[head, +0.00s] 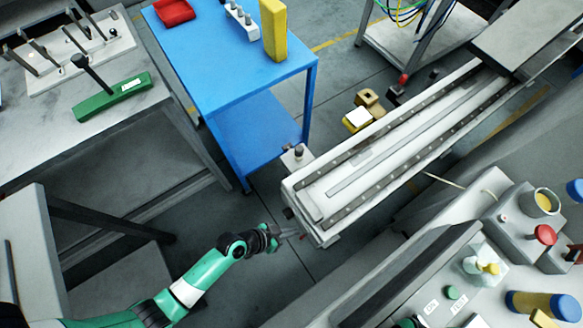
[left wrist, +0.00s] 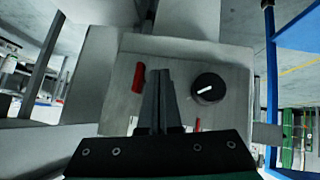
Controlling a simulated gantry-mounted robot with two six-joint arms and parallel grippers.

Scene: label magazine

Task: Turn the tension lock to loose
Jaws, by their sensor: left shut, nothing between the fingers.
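The end of a long pale machine rail (head: 330,180) is in front of my left gripper. In the left wrist view a grey end plate (left wrist: 185,60) carries a round black knob (left wrist: 208,88) with a white pointer line slanting up to the right. A red upright handle (left wrist: 138,77) sits left of the knob. I cannot tell for certain which is the tension lock; no label is readable. My left gripper (head: 291,234) is shut and empty at the rail's near end; its fingers (left wrist: 159,98) show between handle and knob. Contact is unclear. My right gripper is not in view.
A blue table (head: 225,70) with a yellow block (head: 274,30) stands behind. A grey bench (head: 150,125) with a green tool (head: 113,97) is at the left. A panel with a red button (head: 544,235) is at the right. Floor shows around the rail's end.

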